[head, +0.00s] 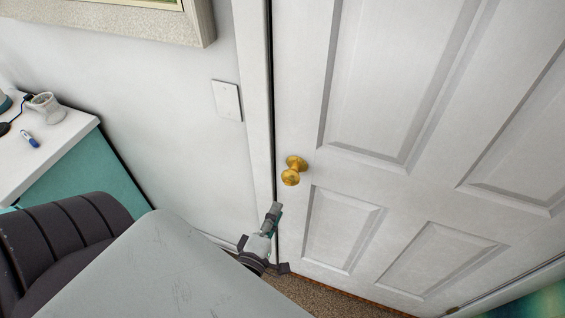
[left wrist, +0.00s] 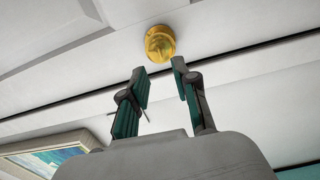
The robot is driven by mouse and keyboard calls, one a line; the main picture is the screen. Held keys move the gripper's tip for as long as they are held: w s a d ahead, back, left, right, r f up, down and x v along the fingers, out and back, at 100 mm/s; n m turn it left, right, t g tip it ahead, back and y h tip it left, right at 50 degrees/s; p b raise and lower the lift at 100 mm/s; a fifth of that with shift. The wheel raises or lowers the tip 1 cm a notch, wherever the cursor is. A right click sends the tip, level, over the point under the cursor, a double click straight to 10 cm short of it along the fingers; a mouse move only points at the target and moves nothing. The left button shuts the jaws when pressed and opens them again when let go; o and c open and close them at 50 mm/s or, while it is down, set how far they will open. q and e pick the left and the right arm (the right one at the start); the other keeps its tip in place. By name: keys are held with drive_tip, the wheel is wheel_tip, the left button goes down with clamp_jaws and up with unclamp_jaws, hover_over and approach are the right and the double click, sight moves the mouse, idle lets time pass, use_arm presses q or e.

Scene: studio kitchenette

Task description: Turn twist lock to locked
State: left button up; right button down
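A round brass door knob (head: 291,177) sticks out from the left side of the white door (head: 372,70). In the left wrist view the knob (left wrist: 160,43) is seen nearly face on, and a raised brass piece shows on its face. This may be the twist lock; its exact angle is too small to tell. My left gripper (head: 273,213) is below and a little left of the knob in the head view. In the left wrist view my left gripper (left wrist: 158,68) is open and empty, with the knob beyond its fingertips, apart from them. My right gripper is out of view.
A light switch plate (head: 227,100) is on the wall left of the door frame (head: 257,90). A framed picture (head: 200,25) hangs above. The door front is clear.

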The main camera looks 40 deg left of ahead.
use_arm(q)
drive_tip(key=v, duration=0.4)
drive_tip(key=shift+w, duration=0.1)
idle(0.3)
drive_tip(key=s+d+f+m+g+h+b, duration=0.3)
drive_tip(key=f+m, duration=0.4)
drive_tip(key=f, duration=0.7)
drive_tip(key=s+d+f+m+g+h, duration=0.2)
drive_tip(key=s+f+m+g, duration=0.3)
drive_tip(key=f, duration=1)
drive_tip(key=s+a+f+m+g+b, duration=0.1)
drive_tip(key=s+f+m+g, duration=0.3)
drive_tip(key=s+f, duration=0.5)
drive_tip(key=s+a+f+m+g+b, duration=0.1)
drive_tip(key=s+a+f+m+g, duration=0.1)
drive_tip(key=s+f+m+g, duration=0.2)
drive_tip(key=s+f+m, duration=0.3)
drive_tip(key=s+f, duration=0.1)
drive_tip(key=shift+s+a+f+y, duration=0.3)
drive_tip(key=shift+s+f, duration=0.05)
drive_tip(key=shift+s, duration=0.05)
